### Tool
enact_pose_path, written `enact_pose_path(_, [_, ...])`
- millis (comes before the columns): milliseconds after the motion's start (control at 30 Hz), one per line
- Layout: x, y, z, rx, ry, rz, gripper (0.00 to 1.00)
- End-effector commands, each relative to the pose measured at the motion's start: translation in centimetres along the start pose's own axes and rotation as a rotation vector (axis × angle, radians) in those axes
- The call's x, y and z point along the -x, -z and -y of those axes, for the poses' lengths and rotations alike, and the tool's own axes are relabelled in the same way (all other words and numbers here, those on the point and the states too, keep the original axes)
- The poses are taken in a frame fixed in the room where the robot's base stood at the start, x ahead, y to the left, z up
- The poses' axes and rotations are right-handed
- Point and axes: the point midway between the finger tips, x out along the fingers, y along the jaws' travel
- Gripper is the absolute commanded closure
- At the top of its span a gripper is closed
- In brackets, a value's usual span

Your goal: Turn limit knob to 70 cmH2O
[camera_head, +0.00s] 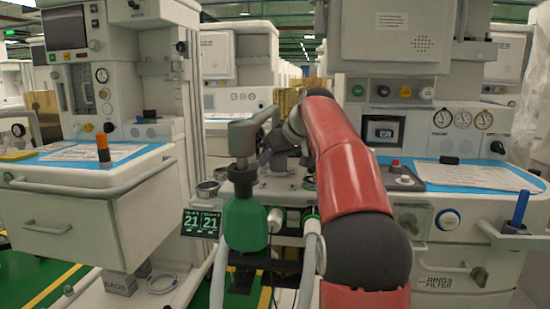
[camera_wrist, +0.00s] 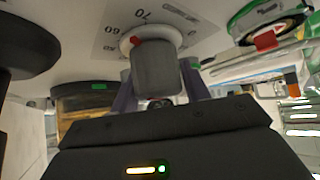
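The limit knob (camera_wrist: 155,74) is a grey cylinder on a white collar with a red mark, in the upper middle of the wrist view. The printed scale (camera_wrist: 127,24) beside it shows 60 and 70. The red mark is on the collar's scale side, near these numbers; which value it points to exactly I cannot tell. My gripper's dark purple fingers (camera_wrist: 160,92) flank the knob, one on each side, and appear closed on it. In the head view my gripper (camera_head: 272,160) is at the middle machine, and its fingertips and the knob are mostly hidden.
A green canister (camera_head: 245,222) and pale hoses (camera_head: 310,258) are close by my arm. A small display (camera_head: 201,222) reads 21 twice. Carts stand on both sides, with a drawer cart (camera_head: 75,230) at left. In the wrist view, a green-rimmed round part (camera_wrist: 268,20) is right of the knob.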

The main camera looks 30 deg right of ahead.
Motion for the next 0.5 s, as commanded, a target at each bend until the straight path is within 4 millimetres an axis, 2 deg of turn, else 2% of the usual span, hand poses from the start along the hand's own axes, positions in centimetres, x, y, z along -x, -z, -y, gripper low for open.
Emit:
enact_pose_path(33, [0.02, 0.00, 0.00, 0.000, 0.000, 0.000, 0.61])
enact_pose_path(200, [0.03, 0.00, 0.01, 0.000, 0.000, 0.000, 0.82])
enact_pose_path(367, [0.06, 0.05, 0.08, -0.030, -0.032, 0.003, 0.82])
enact_pose_path(500, [0.15, 0.15, 0.00, -0.129, -0.132, 0.003, 0.82])
